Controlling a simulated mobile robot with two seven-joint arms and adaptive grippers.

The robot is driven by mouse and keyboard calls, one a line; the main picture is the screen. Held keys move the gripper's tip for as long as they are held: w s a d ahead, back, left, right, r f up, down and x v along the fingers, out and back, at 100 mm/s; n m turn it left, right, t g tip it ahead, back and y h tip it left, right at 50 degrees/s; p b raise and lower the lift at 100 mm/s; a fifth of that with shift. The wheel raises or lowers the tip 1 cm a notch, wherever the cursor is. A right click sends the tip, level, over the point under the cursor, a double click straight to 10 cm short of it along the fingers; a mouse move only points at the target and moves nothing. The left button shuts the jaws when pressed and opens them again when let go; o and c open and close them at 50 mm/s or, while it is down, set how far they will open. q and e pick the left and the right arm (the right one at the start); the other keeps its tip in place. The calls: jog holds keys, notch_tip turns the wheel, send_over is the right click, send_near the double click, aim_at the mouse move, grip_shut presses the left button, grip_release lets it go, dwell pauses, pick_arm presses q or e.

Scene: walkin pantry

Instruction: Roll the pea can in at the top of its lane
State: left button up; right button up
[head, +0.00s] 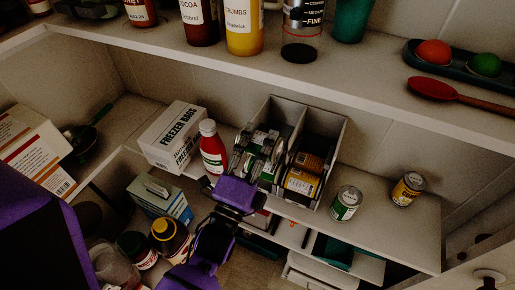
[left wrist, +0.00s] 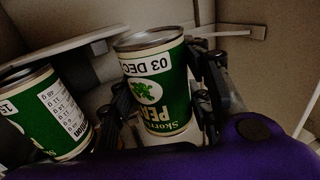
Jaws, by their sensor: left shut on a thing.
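My left gripper (head: 260,158) reaches over the left lane of the grey two-lane can rack (head: 341,152). In the left wrist view its fingers (left wrist: 168,98) are shut on a green pea can (left wrist: 158,84), with its label text upside down and "03 DEC" showing. The fingers partly hide this can in the head view. Another green can (left wrist: 52,112) is to its left in the left wrist view. The rack's right lane holds yellow-labelled cans (head: 301,181). I cannot tell whether the held can touches the rack. My right gripper is not in view.
A green can (head: 346,204) and a yellow can (head: 407,189) stand on the shelf right of the rack. A red bottle (head: 212,150) and a freezer bags box (head: 172,136) stand left of it. An upper shelf (head: 350,82) with jars overhangs behind.

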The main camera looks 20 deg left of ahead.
pick_arm(q)
jog(key=w+f+b, duration=0.1)
jog(key=w+b, duration=0.1)
jog(key=w, duration=0.4)
jog(key=shift+w+d+f, duration=0.15)
jog(key=shift+w+f, duration=0.1)
jog(key=shift+w, duration=0.05)
dwell(0.6)
dwell(0.3)
jog(key=o, duration=1.5)
jog(key=shift+o, duration=0.6)
jog(key=shift+f, duration=0.1)
jog(key=shift+s, duration=0.1)
